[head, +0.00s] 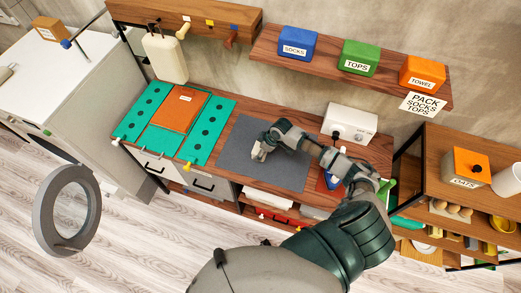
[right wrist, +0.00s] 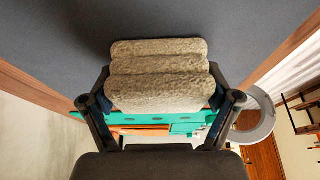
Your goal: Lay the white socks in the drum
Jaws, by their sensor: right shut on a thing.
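The white socks (right wrist: 158,72) look like a pale, fuzzy, rolled bundle in the right wrist view, between the two fingers of my right gripper (right wrist: 162,102). In the head view my right gripper (head: 266,143) is over the grey mat on the bench, shut on the socks (head: 259,153), of which only a small pale part shows. I cannot tell whether the socks touch the mat. A white machine (head: 45,75) stands at the left, with a grey round ring like an open door (head: 70,208) in front of it. The drum's inside is hidden. My left gripper is out of view.
The grey mat (head: 240,165) lies on the wooden bench beside a teal board (head: 145,108) with an orange panel (head: 178,106). A white box (head: 349,122) stands at the bench's back right. A shelf (head: 300,62) with labelled boxes hangs above. Floor is clear between ring and bench.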

